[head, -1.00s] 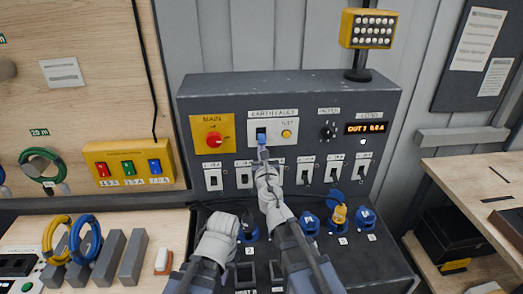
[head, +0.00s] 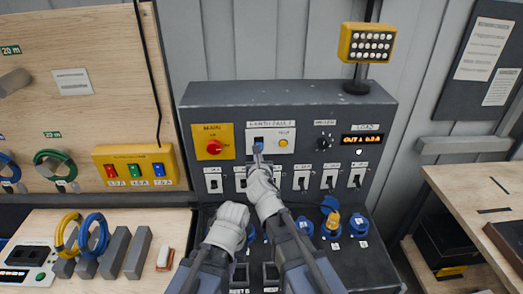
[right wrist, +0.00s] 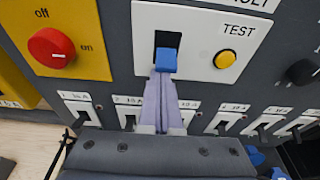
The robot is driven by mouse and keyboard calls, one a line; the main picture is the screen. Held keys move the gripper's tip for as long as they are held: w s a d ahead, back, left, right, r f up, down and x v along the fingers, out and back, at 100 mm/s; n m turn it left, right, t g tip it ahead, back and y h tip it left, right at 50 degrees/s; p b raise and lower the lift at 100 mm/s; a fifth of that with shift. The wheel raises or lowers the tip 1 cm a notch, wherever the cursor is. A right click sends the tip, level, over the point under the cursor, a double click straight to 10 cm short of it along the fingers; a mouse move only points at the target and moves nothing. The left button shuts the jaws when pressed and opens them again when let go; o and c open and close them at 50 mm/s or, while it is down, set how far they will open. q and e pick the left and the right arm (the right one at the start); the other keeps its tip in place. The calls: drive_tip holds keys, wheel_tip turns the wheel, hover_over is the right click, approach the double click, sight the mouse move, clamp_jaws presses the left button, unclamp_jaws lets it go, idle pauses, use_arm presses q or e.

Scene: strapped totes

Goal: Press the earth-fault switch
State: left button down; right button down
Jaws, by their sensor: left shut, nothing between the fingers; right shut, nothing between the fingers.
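The earth-fault switch (head: 258,146) is a blue lever below a dark slot, on a white plate in the grey panel. It also shows in the right wrist view (right wrist: 167,59), tilted down and outward. My right gripper (head: 258,157) is shut and empty. In the right wrist view its fingertips (right wrist: 165,78) are right at the lower end of the blue lever; whether they touch it I cannot tell. My left gripper (head: 233,213) is shut, low in front of the panel and left of my right arm. Its fingertips are hard to make out.
A yellow TEST button (right wrist: 226,60) is right of the switch on the same plate. A red main knob (right wrist: 52,47) on yellow is to its left. A row of small breakers (right wrist: 83,109) runs below. Blue sockets (head: 331,224) are lower right. A lit display (head: 362,139) is at right.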

drive_tip(key=shift+s+d+r+p, duration=0.1)
drive_tip(key=shift+r+p, duration=0.3)
drive_tip(key=shift+r, duration=0.1)
drive_tip(key=shift+s, duration=0.1)
drive_tip(key=p+v, duration=0.2)
drive_tip(key=v, duration=0.5)
drive_tip(key=shift+s+r, duration=0.15)
drive_tip(key=shift+s, duration=0.15)
drive_tip(key=shift+d, duration=0.1)
